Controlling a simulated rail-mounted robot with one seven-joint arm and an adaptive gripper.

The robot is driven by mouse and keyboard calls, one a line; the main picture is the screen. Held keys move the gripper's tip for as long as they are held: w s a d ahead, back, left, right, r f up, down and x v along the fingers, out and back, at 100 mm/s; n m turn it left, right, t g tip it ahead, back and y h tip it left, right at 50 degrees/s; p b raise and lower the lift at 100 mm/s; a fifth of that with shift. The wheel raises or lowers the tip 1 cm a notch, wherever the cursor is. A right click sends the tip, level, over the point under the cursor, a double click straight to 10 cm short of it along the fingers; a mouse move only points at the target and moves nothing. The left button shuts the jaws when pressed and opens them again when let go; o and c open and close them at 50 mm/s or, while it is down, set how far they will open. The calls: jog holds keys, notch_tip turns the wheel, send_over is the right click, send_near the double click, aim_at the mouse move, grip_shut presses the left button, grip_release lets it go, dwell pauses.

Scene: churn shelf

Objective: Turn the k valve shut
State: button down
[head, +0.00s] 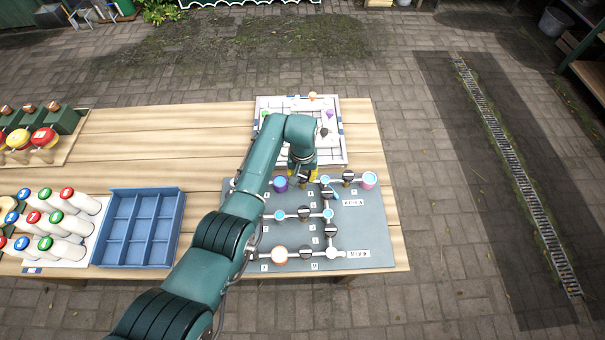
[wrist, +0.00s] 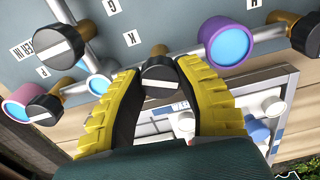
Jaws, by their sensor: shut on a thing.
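The valve by the label K (wrist: 131,38) has a black handle (wrist: 160,74) on a brass body. It sits on a pipe between a light-blue-topped fitting (wrist: 98,84) and a purple tank (wrist: 228,42). The handle's pale stripe appears to run roughly along the pipe. My gripper (wrist: 160,84) has its yellow-and-black fingers closed on this handle, one on each side. In the head view my gripper (head: 302,170) is over the upper pipe of the grey panel (head: 350,220), right of the purple tank (head: 280,184); my arm and fingers partly hide the valve there.
Neighbouring valves stand close by: one to the right (head: 348,178), beside a pink tank (head: 369,180), and others lower on the panel. A white board (head: 334,112) with small items lies behind the panel. A blue divided tray (head: 148,190) and several white bottles (head: 75,204) are at left.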

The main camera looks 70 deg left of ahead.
aim_at(302, 176)
jog(key=m+p, duration=0.1)
jog(key=m, duration=0.5)
jog(key=shift+m, duration=0.3)
jog(key=m, duration=0.6)
jog(key=shift+f, duration=0.15)
jog(key=shift+m, duration=0.3)
jog(key=c, duration=0.6)
grip_release()
notch_tip(302, 176, up, 12)
